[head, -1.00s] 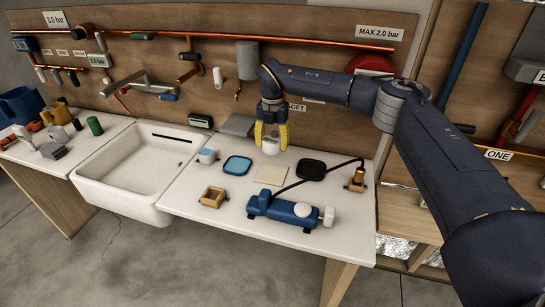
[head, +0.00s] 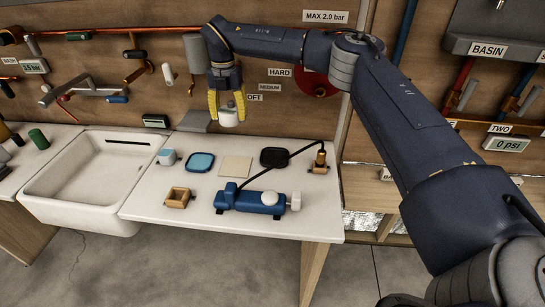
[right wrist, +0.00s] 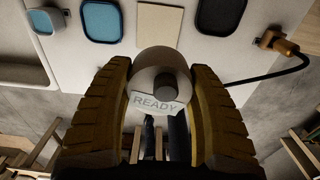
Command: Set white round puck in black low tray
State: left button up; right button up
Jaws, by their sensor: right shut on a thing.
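The white round puck (head: 228,118) hangs in the air between the yellow fingers of my right gripper (head: 228,106), which is shut on it. In the right wrist view the puck (right wrist: 152,68) sits between both fingers, with a "READY" label and a dark round knob near it. The black low tray (head: 273,157) lies on the white counter, to the right of and below the puck in the head view. The tray also shows at the top of the right wrist view (right wrist: 221,14) and looks empty. My left gripper is not in view.
A blue tray (head: 201,162) and a beige square pad (head: 236,166) lie left of the black tray. A blue pump-like device (head: 250,200) with a black hose is in front. A wooden box (head: 178,197) and a sink (head: 90,175) are further left.

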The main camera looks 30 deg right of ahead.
jog(key=shift+f, duration=0.25)
jog(key=s+d+f, duration=0.2)
jog(key=d+f, duration=0.4)
jog(key=f, duration=0.1)
send_over(275, 157)
notch_tip(275, 157, down, 4)
jog(key=shift+w+f, duration=0.15)
jog(key=shift+f, duration=0.1)
jog(key=shift+f, duration=3.5)
jog(key=shift+f, duration=0.5)
